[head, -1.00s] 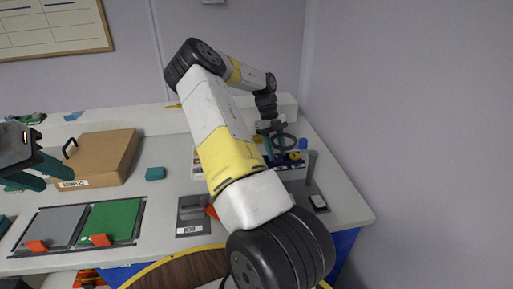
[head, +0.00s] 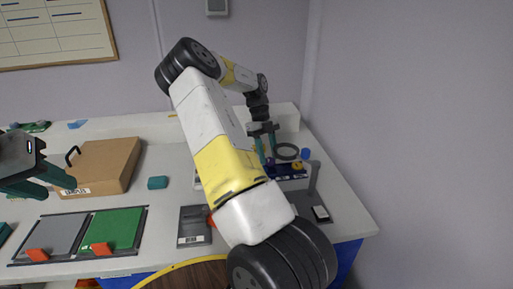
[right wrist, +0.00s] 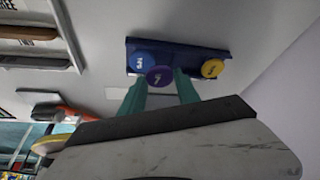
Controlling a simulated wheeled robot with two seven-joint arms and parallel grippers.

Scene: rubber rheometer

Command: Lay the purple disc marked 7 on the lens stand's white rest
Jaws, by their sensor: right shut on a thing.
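The purple disc marked 7 (right wrist: 158,77) is between the teal fingertips of my right gripper (right wrist: 161,86), which is shut on it. It overlaps the near edge of the dark blue rack (right wrist: 182,47) in the right wrist view; I cannot tell whether it still touches the rack. In the head view my right gripper (head: 266,150) is at the back right of the bench. The lens stand has a dark ring (head: 287,151), a grey post (head: 313,177) and a white rest (head: 320,212) on its base, right of the gripper. My left gripper (head: 60,188) is open and empty at far left.
A blue disc marked 3 (right wrist: 142,62) and a yellow disc (right wrist: 213,68) are at the rack. A cardboard box (head: 107,165), a teal block (head: 158,183), a green mat (head: 117,230) and a grey device (head: 194,226) lie left of my right arm. A wall borders the right.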

